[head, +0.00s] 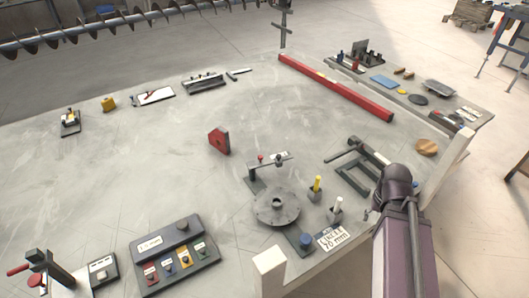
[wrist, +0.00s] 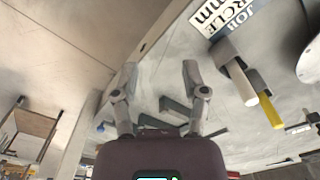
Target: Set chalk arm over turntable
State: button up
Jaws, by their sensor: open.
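The turntable (head: 277,207) is a round grey disc with a raised hub, near the table's front right. The chalk arm (head: 270,164) is a thin bar on a dark post behind the turntable, with a red knob and a small white label. A yellow chalk (head: 317,184) and a white chalk (head: 338,204) stand in grey holders to the right of the turntable. In the wrist view, the white chalk (wrist: 246,92) and yellow chalk (wrist: 270,112) show at right, beside a turntable edge (wrist: 313,62). My gripper (wrist: 160,78) is open and empty, apart from the chalks.
A card reading 70 mm (head: 333,239) lies in front of the holders. A red block (head: 219,141) and a long red beam (head: 335,88) lie farther back. A button box (head: 177,256) stands at front left. The table's middle left is clear.

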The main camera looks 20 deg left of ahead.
jog(key=shift+d, duration=0.25)
jog(key=shift+o, duration=0.5)
jog(key=shift+d, duration=0.1)
notch_tip(320, 180, up, 12)
jog(key=m+p, duration=0.1)
jog(key=p, duration=1.1)
send_over(260, 156)
jog(key=shift+d+r, duration=0.1)
notch_tip(260, 156, down, 14)
jog(key=b, duration=1.3)
jog(key=shift+b, duration=0.3)
